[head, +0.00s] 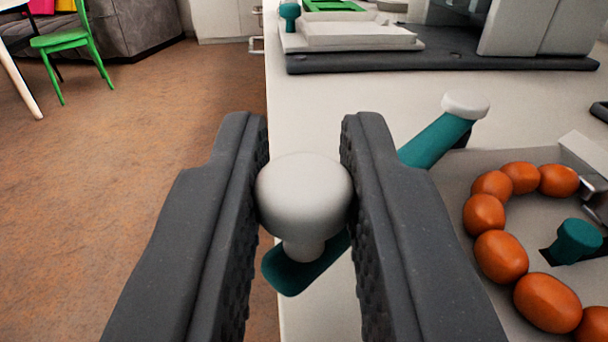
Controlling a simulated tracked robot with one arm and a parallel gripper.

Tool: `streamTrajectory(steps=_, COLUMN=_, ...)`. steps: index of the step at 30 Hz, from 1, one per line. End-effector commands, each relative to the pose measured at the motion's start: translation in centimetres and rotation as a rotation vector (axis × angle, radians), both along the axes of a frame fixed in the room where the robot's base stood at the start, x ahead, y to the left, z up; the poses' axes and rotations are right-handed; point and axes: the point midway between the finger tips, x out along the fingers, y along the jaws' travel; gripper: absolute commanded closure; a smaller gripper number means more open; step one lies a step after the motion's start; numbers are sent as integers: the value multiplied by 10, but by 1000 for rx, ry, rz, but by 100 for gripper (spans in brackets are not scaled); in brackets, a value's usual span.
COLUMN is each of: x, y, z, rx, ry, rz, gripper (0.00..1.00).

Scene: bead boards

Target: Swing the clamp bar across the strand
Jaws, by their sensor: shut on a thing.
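My gripper (304,190) is shut on the white knob (304,195), with one dark finger pressed on each side of it. Teal bar (295,275) shows just below the knob, at the counter's left edge. Another teal length with a white cap (440,135) shows beyond the right finger and slants up to the right. They look like one clamp bar, but the right finger hides the part between. The strand of orange beads (495,255) curves on a light board (455,180) at the right. The visible bar lies left of the beads, not across them.
A teal peg (577,240) stands inside the bead curve, and a metal fitting (594,190) sits at the right edge. A white tray (360,35) and a grey machine (540,25) stand at the back. Bare counter (330,105) lies between; brown floor is left.

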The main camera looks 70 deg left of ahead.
Motion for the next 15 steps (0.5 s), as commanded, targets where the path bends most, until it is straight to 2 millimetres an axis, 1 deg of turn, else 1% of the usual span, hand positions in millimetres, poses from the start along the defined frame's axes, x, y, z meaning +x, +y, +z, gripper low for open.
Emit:
streamTrajectory(steps=4, x=2, y=1, z=3, rx=1, ry=-6, rz=-3, gripper=100)
streamTrajectory(steps=5, x=2, y=1, z=3, rx=1, ry=-6, rz=-3, gripper=78)
streamTrajectory(steps=6, x=2, y=1, z=3, rx=1, ry=-6, rz=-4, gripper=67)
streamTrajectory(steps=7, x=2, y=1, z=3, rx=1, ry=-5, rz=-3, gripper=62)
streamTrajectory(steps=15, x=1, y=1, z=2, rx=1, ry=-4, rz=-2, gripper=62)
